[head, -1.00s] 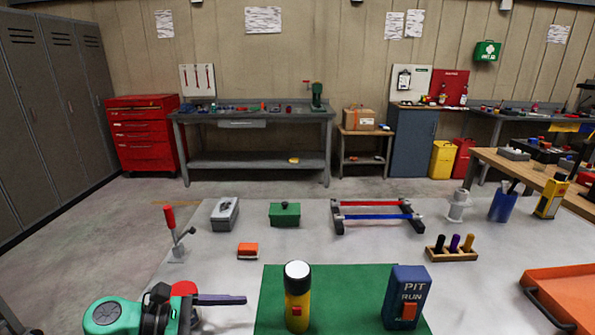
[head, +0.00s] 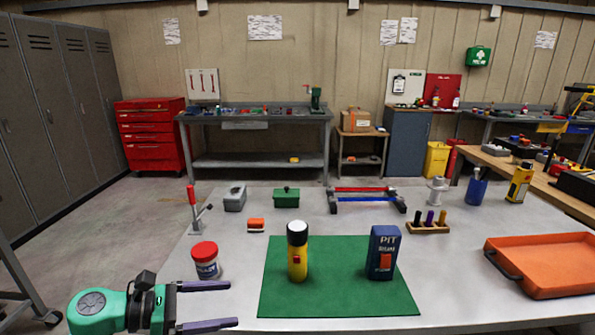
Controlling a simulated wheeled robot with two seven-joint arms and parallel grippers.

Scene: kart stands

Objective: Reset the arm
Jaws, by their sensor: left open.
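My left gripper (head: 207,305) is at the lower left, its two purple-grey fingers apart and pointing right, with nothing between them. It is open at the near left of the grey table (head: 460,245). A white jar with a red lid (head: 206,268) stands upright just beyond the upper finger. I cannot tell whether they touch. My right gripper is out of view.
An orange tray (head: 487,253) lies at the right. A red-handled clamp (head: 192,208), grey box (head: 235,200), green box (head: 286,198) and red-and-blue bar rack (head: 365,190) line the far side. A wooden marker holder (head: 428,228) is nearer. The mat's front is clear.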

